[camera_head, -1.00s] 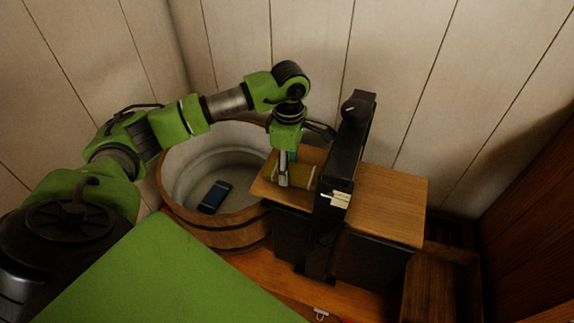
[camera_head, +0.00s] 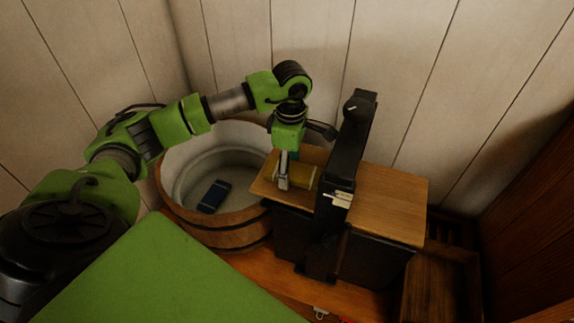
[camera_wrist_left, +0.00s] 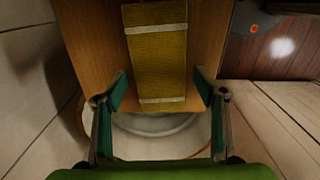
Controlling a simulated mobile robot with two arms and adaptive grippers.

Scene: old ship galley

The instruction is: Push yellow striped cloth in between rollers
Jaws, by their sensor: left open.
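The yellow cloth (camera_head: 303,176) with pale stripes lies flat on the left wooden board (camera_head: 264,188) of the wringer, beside its dark upright frame (camera_head: 351,140). The rollers themselves are hidden in the frame. My left gripper (camera_head: 284,184) points down over the cloth's left end and partly covers it. In the left wrist view, the cloth (camera_wrist_left: 158,60) runs away from me along the board, and the open fingers of my left gripper (camera_wrist_left: 163,100) stand on either side of its near end. Nothing is held. My right gripper is not in view.
A wooden tub (camera_head: 235,236) stands left of the wringer with a dark blue folded cloth (camera_head: 214,196) inside. The right wooden board (camera_head: 392,205) is bare. A wooden crate (camera_head: 440,285) stands at lower right. Plank walls close in behind.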

